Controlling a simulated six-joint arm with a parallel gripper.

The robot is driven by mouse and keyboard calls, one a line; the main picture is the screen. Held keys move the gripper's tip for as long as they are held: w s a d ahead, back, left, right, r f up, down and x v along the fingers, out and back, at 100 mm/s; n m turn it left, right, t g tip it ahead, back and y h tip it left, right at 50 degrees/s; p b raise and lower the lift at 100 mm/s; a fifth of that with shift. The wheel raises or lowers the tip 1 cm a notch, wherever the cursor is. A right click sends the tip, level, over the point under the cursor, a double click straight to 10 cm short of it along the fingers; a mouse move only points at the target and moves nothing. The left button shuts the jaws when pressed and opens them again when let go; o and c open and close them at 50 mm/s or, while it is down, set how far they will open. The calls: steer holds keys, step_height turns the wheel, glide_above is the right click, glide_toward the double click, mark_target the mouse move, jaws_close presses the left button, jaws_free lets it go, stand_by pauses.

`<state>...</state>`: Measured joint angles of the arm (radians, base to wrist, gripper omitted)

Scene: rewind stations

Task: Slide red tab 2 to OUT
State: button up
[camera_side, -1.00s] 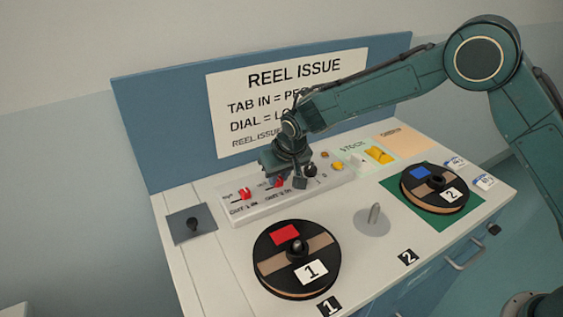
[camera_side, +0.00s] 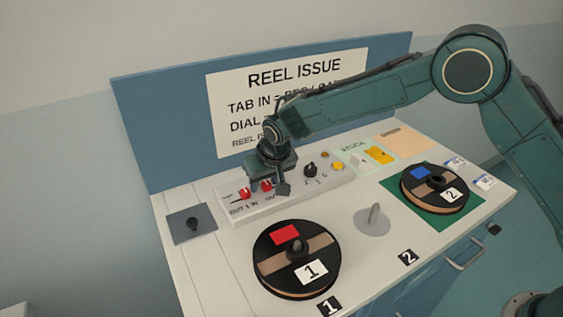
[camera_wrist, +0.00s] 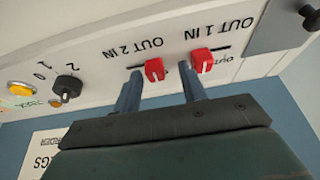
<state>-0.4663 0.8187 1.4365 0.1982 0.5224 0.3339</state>
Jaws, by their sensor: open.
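Red tab 2 (camera_side: 266,186) sits on the sloped panel, at the OUT side of its slot. In the wrist view, where the labels are upside down, red tab 2 (camera_wrist: 154,70) has bare slot on its IN side. My gripper (camera_side: 274,185) is low over the panel with its jaws apart. In the wrist view, my gripper (camera_wrist: 160,73) has one finger on each side of tab 2. The finger on the IN side is close to the tab; I cannot tell if they touch.
Red tab 1 (camera_wrist: 202,61) is close beside my other finger. A black dial (camera_side: 310,169) and a yellow button (camera_side: 337,166) are right of the gripper. Reel 1 (camera_side: 265,265) lies in front, and reel 2 (camera_side: 420,200) lies on a green mat to the right.

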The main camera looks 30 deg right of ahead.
steer(key=shift+r, duration=0.1)
steer(key=v, duration=1.3)
steer(key=shift+r, duration=0.3)
steer(key=shift+s, duration=0.15)
